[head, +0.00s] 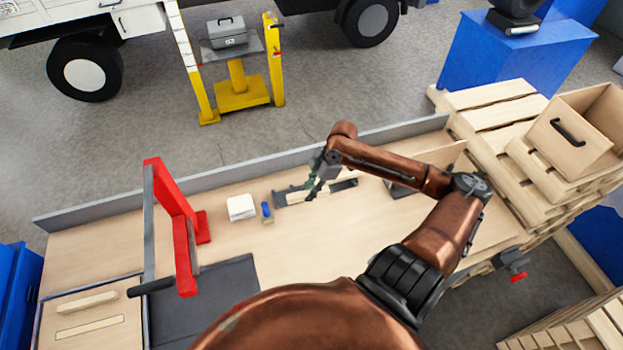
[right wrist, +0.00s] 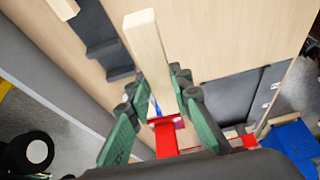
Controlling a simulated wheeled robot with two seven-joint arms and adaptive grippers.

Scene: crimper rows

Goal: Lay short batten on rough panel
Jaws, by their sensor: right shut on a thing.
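My right gripper (head: 314,188) is over the middle of the bench, at the dark holder (head: 282,200). In the right wrist view its green fingers (right wrist: 162,108) are closed on a pale wooden batten (right wrist: 148,50), which sticks out beyond them. Another pale batten (right wrist: 62,8) lies by the dark holder (right wrist: 102,40). A light wooden panel (head: 65,344) lies at the bench's near left. A raised batten (head: 87,302) and a thin outlined strip (head: 90,327) show on it. I cannot tell how rough its surface is. My left gripper is out of view.
A red frame (head: 183,240) with a black-handled bar stands between holder and panel, beside a dark grey mat (head: 225,285). A white block (head: 241,207) and a small blue item (head: 267,211) lie left of the holder. A grey ledge (head: 240,168) runs along the far edge.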

